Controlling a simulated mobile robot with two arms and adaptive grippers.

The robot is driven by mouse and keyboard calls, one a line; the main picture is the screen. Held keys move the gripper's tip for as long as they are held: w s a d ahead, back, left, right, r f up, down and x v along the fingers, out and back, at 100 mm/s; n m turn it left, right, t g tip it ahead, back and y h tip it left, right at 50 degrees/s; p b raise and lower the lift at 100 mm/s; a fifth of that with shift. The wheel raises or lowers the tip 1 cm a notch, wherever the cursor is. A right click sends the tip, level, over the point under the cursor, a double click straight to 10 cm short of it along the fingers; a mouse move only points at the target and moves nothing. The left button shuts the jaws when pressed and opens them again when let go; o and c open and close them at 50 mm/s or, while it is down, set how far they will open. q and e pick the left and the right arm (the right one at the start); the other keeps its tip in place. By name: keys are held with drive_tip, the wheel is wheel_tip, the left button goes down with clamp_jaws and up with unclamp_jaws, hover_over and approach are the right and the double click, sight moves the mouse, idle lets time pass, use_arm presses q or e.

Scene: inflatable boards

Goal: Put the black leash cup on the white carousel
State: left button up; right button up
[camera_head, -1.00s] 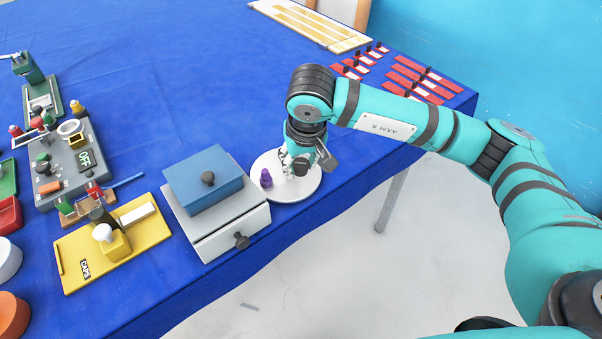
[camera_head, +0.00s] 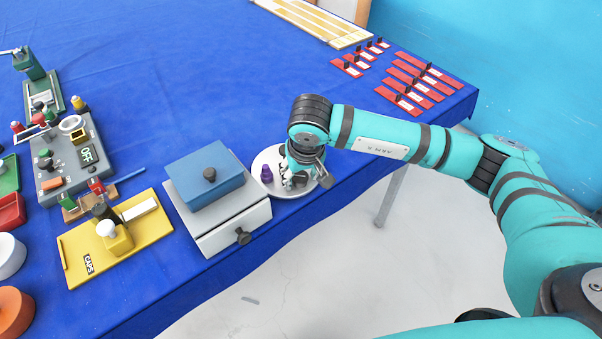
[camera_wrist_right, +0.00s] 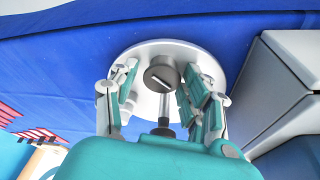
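The white carousel (camera_head: 262,163) is a round disc near the table's front edge, right of the drawer box; it also shows in the right wrist view (camera_wrist_right: 147,103). The black leash cup (camera_wrist_right: 160,73) has a round dark top with a pale slot and appears to stand on the carousel. My right gripper (camera_wrist_right: 160,83) is open, with a finger on each side of the cup and visible gaps between. In the head view, my right gripper (camera_head: 297,182) hangs low over the carousel and partly hides the cup. My left gripper is not in view.
A purple piece (camera_head: 267,174) stands on the carousel beside my right gripper. The grey drawer box (camera_head: 232,220) with a blue lid (camera_head: 203,176) is close on the left. Red strips (camera_head: 408,75) lie farther back. The blue cloth behind the carousel is clear.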

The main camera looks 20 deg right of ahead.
drive_tip(key=shift+o, duration=0.5)
drive_tip(key=shift+r+p, duration=0.3)
drive_tip(key=shift+p, duration=0.1)
drive_tip(key=b+v, duration=0.2)
drive_tip(key=v, duration=0.9)
drive_tip(key=shift+r, duration=0.35)
drive_tip(key=shift+s, duration=0.15)
